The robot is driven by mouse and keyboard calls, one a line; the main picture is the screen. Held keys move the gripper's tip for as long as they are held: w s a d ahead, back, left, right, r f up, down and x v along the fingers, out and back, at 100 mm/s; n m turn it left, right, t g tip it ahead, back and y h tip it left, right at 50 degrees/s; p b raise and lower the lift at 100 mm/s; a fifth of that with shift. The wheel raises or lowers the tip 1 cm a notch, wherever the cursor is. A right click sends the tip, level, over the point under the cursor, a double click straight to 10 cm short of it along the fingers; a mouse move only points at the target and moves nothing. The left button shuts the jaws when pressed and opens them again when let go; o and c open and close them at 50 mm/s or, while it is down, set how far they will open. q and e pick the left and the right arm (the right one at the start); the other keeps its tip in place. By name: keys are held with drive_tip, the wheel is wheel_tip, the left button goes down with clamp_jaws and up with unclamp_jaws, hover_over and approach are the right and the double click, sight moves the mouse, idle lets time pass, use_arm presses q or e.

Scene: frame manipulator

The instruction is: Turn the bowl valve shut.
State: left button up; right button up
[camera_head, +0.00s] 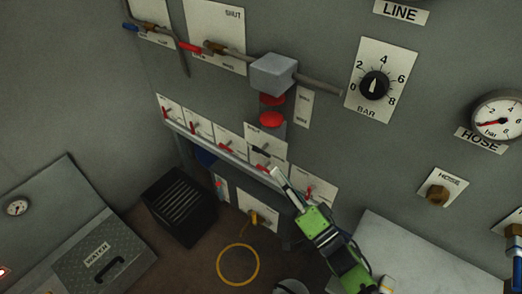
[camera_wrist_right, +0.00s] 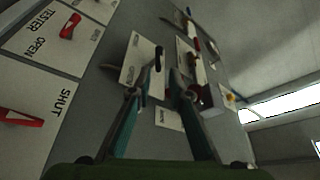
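A row of small lever valves on white plates runs along the lower panel in the head view. One has a black lever (camera_head: 262,152); the others have red levers. Their small labels are too blurred to tell which is the bowl valve. My right gripper (camera_head: 277,173) is just below and right of the black lever. In the right wrist view, the right gripper (camera_wrist_right: 157,90) has its fingers apart with nothing between them. The black lever (camera_wrist_right: 158,59) stands just beyond the fingertips, roughly in line with the gap. My left gripper is not in view.
A grey block (camera_head: 273,74) on a horizontal pipe sticks out above the valve row, with red knobs (camera_head: 271,119) below it. A white surface (camera_head: 405,262) lies at lower right.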

sight(260, 149)
drive_tip(key=b+x, duration=0.2)
drive_tip(key=x, duration=0.8)
drive_tip(key=shift+w+f, duration=0.1)
drive_tip(key=shift+f, duration=0.05)
drive_tip(key=shift+w, duration=0.1)
clamp_jaws()
